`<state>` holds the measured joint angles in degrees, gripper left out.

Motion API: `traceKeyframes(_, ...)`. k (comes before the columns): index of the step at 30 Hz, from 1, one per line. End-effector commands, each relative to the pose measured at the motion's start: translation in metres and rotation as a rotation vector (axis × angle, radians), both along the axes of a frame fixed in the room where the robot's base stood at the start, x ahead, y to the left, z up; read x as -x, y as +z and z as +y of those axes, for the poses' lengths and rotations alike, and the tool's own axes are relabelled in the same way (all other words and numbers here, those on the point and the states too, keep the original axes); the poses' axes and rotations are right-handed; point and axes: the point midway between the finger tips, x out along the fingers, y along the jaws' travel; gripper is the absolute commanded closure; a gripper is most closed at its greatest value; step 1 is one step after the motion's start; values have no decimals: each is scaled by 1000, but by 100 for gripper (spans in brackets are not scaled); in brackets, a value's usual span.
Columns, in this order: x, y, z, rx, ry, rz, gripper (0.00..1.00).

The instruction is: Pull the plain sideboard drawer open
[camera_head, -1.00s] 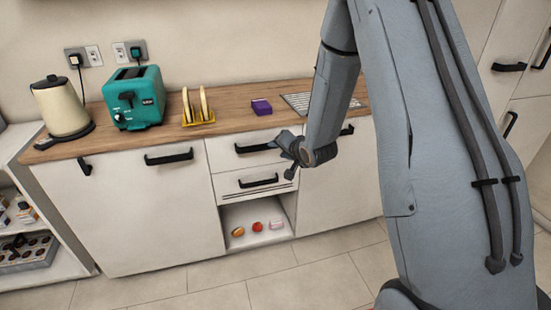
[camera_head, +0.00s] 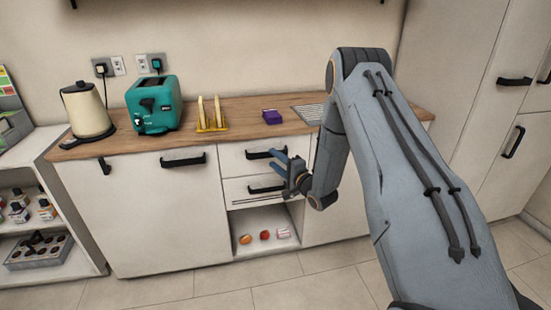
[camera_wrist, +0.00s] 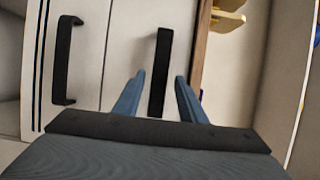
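Two white drawers sit one above the other in the sideboard, both closed. The upper drawer (camera_head: 235,162) has a black bar handle (camera_head: 258,154), and the lower drawer (camera_head: 236,196) has its own black handle (camera_head: 265,189). My gripper (camera_head: 277,162) is in front of the upper drawer, its fingers pointing at that handle. In the wrist view, which is turned sideways, my gripper (camera_wrist: 159,76) is open with one finger on each side of the upper handle (camera_wrist: 161,60). I see gaps on both sides. The lower handle (camera_wrist: 66,60) is off to the left.
The wooden worktop (camera_head: 190,134) carries a kettle (camera_head: 87,112), a teal toaster (camera_head: 154,104), a yellow rack (camera_head: 211,126) and a purple box (camera_head: 271,117). An open niche (camera_head: 240,224) below the drawers holds small items. A shelf unit stands at the left.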

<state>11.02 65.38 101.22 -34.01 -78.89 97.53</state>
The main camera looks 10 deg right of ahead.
Motion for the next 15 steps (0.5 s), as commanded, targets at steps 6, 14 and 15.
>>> traceKeyframes(6, -17, 0, 11, 1, 3, 1, 62)
traceKeyframes(14, -20, 0, 12, 1, 4, 1, 62)
traceKeyframes(15, -20, 0, 12, 1, 4, 1, 62)
